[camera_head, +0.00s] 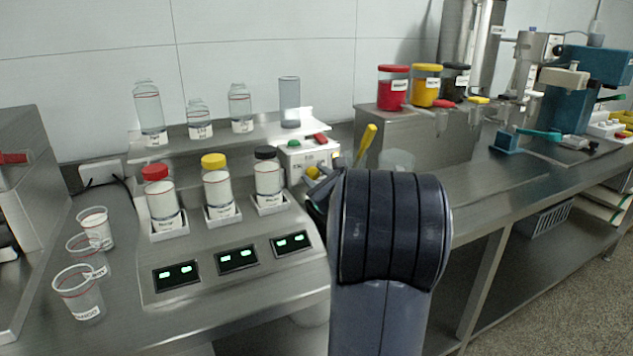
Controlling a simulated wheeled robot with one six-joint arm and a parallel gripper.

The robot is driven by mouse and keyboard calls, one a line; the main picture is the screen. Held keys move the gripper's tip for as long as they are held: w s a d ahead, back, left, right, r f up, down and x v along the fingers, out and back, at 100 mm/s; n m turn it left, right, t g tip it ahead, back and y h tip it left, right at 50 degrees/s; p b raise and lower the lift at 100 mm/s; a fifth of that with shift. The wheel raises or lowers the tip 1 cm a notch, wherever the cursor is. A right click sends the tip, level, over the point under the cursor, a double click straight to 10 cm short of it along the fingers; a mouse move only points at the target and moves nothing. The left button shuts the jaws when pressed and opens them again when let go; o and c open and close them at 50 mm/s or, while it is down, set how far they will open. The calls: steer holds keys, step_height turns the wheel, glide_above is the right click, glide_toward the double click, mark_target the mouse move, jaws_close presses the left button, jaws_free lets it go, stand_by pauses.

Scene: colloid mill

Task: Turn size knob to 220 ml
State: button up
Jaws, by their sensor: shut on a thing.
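A white control box (308,155) stands at the right end of the bottle station, with a green button (293,144) and a red button (320,138) on top. A small yellow part, seemingly the size knob (313,172), shows low on the box's front. My gripper (317,188) is a dark shape at that yellow part, shut on it as far as I can see. My thick dark arm link hides most of the gripper and the box's lower right. The knob's scale and the 220 ml mark are too small or hidden to read.
Red, yellow and black capped jars stand in the bottle station (150,272), left of my arm. Clear cups (79,295) stand at the left edge. A yellow-handled lever (366,142) rises behind my arm. A steel bench (510,195) with machines runs right.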

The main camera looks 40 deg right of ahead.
steer(key=n+b, duration=0.1)
steer(key=b, duration=0.1)
steer(key=n+b, duration=0.1)
steer(key=shift+f+b, duration=0.35)
steer(key=n+b, duration=0.3)
steer(key=b, duration=0.1)
steer(key=shift+n+g+b, duration=0.3)
steer(key=shift+n+b, duration=0.05)
steer(key=shift+n, duration=0.05)
steer(key=n+b, duration=0.3)
steer(key=shift+a+r+b, duration=0.1)
steer(key=shift+r+b, duration=0.05)
steer(key=shift+b, duration=0.25)
steer(key=shift+n+b, duration=0.45)
steer(key=shift+n, duration=0.25)
steer(key=shift+r, duration=0.15)
steer(key=o, duration=1)
